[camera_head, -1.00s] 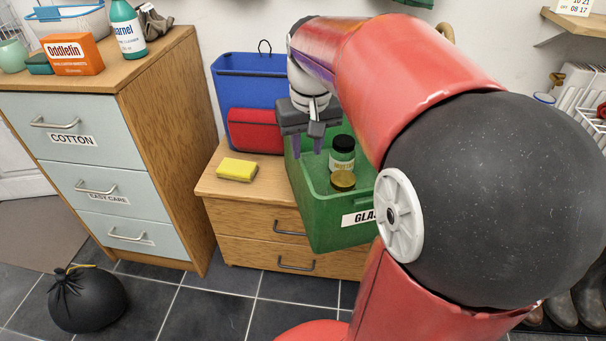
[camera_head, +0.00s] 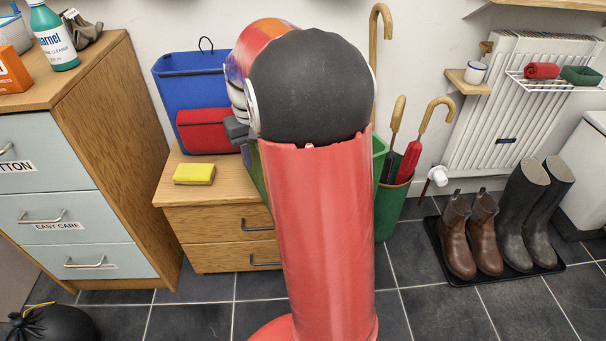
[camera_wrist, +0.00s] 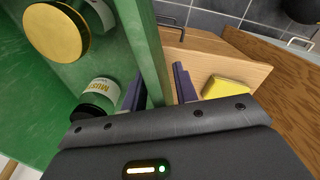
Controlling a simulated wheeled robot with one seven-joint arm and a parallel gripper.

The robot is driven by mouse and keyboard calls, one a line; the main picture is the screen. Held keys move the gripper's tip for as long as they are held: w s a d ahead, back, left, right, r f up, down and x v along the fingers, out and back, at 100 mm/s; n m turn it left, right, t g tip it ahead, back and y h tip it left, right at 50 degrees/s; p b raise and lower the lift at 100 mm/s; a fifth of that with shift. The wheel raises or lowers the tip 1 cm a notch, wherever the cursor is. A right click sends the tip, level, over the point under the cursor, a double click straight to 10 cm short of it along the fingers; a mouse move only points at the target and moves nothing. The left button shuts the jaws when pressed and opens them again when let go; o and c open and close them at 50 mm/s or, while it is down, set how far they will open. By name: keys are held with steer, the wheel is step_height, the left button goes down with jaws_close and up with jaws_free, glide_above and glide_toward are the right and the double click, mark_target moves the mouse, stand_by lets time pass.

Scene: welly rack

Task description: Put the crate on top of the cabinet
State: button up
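The green crate, with a jar in it that has a gold lid (camera_wrist: 57,32) and another with a black lid (camera_wrist: 92,107), fills the left of the wrist view; its wall (camera_wrist: 148,45) runs between my gripper's fingers (camera_wrist: 159,85). One finger is inside the crate and one outside; whether they press on the wall is unclear. In the head view my arm hides most of the crate, and my gripper (camera_head: 237,132) shows only in part. The low wooden cabinet (camera_head: 215,222) stands under it. A taller cabinet (camera_head: 120,150) with pale drawers is at left.
A yellow sponge (camera_head: 194,173) lies on the low cabinet, also in the wrist view (camera_wrist: 226,87). A blue bin (camera_head: 185,85) and a red box (camera_head: 205,130) stand behind. A bottle (camera_head: 53,38) stands on the tall cabinet. Umbrellas (camera_head: 410,160) and boots (camera_head: 500,225) are at right.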

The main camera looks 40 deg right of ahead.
steer(key=shift+f, duration=0.3)
jaws_close()
steer(key=shift+r, duration=0.15)
stand_by(1.1)
